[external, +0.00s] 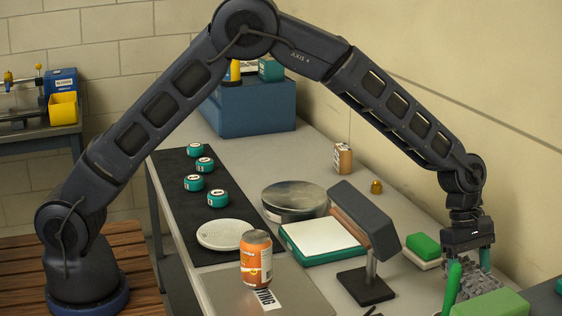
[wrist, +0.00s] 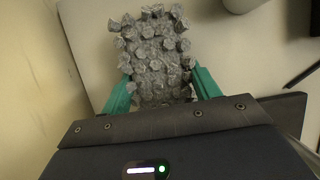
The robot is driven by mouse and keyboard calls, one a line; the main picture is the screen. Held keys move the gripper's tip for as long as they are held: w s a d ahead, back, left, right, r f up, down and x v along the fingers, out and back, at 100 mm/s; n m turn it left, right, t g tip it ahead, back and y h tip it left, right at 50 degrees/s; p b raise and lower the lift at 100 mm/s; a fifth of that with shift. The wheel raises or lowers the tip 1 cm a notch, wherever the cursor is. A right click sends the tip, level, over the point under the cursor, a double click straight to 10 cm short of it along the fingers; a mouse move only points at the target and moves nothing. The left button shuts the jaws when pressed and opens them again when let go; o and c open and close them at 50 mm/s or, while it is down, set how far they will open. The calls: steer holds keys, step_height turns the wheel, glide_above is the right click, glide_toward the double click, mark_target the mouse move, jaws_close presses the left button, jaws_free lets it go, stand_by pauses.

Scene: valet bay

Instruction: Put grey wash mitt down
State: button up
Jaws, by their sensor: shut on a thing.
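The grey wash mitt (wrist: 153,58) is a lumpy, nubbly grey thing that fills the space between the fingers in the wrist view. My gripper (wrist: 160,88) is shut on it, with one teal finger at each side. In the external view the gripper (external: 468,262) points down at the right end of the table, and the mitt (external: 480,284) shows between and below its fingers. Green things in front partly cover the mitt there. I cannot tell whether the mitt touches the table.
A green-and-white block (external: 424,246) lies just left of the gripper. A dark stand with a padded top (external: 365,222) stands further left. An orange can (external: 256,258) is near the front, and a round metal tin (external: 294,200) lies behind it. The wall is close on the right.

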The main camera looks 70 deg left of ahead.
steer(key=shift+f, duration=1.35)
steer(key=o, duration=1)
steer(key=shift+f, duration=0.1)
steer(key=v, duration=1.2)
steer(key=s+a+r+m+t+y, duration=0.2)
steer(key=s+a+r+m, duration=0.7)
steer(key=s+a+r, duration=1.2)
steer(key=s+a+f+m+t, duration=0.1)
steer(key=s+a+m, duration=0.2)
steer(key=s, duration=0.7)
steer(key=s+a+f+m+y, duration=0.1)
steer(key=s+a+m, duration=0.2)
steer(key=s, duration=0.6)
steer(key=s+a+f+m+t+y, duration=0.1)
steer(key=s+a+m, duration=0.2)
steer(key=s, duration=0.7)
steer(key=shift+s+a+f+t, duration=0.1)
steer(key=shift+s+a+t, duration=0.2)
steer(key=shift+a, duration=0.55)
